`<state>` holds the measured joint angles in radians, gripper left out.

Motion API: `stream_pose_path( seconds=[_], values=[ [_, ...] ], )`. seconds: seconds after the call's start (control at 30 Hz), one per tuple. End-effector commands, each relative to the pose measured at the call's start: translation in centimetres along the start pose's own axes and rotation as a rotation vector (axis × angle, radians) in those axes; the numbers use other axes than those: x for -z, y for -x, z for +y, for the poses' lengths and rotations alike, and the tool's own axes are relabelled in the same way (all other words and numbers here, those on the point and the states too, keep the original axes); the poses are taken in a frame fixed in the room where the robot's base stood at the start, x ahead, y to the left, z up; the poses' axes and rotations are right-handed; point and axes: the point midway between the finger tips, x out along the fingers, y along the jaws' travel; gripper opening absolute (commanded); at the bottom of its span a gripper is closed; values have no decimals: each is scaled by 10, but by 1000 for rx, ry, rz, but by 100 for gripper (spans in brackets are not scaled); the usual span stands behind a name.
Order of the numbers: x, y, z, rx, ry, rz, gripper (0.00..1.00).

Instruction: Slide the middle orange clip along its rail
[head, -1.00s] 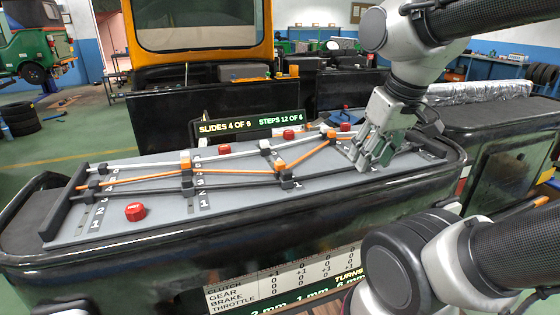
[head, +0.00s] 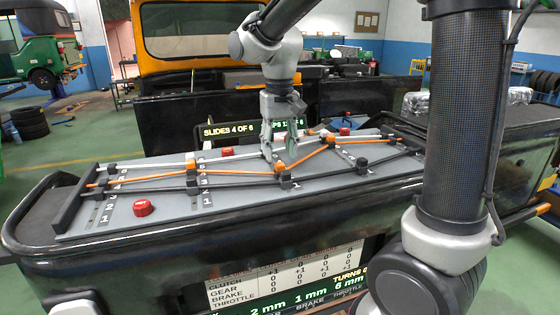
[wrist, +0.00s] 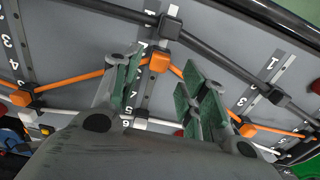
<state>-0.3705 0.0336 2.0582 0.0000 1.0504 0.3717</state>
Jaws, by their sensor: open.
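The middle orange clip (head: 280,168) sits on the bent orange rod, at the central numbered strip on the grey panel. In the wrist view the clip (wrist: 159,61) appears between my two finger pads. My gripper (head: 278,157) is open and points down just behind the clip in the head view. I cannot tell whether a finger touches it. Two other orange clips show: one at left (head: 191,165) and one at right (head: 331,140). The wrist view also shows these at left (wrist: 20,97) and right (wrist: 248,130).
A black rod with black clips (head: 285,182) runs in front of the orange rod, and a white rod runs behind. Red buttons (head: 141,208) stand on the panel (head: 165,225). A sign (head: 228,131) reading "SLIDES 4 OF 6" stands behind, partly hidden by my gripper.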

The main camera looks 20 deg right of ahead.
Motion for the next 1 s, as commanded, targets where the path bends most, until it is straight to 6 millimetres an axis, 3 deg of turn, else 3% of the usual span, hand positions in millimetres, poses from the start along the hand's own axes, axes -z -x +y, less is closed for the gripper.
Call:
stream_pose_path(
  seconds=[0.2,0.57,0.8,1.0],
  values=[
    [0,-30,0,-1,1,-2,43],
    [0,-37,0,0,1,1,43],
    [0,-36,0,0,1,1,0],
    [1,-36,0,0,1,1,0]
  ],
)
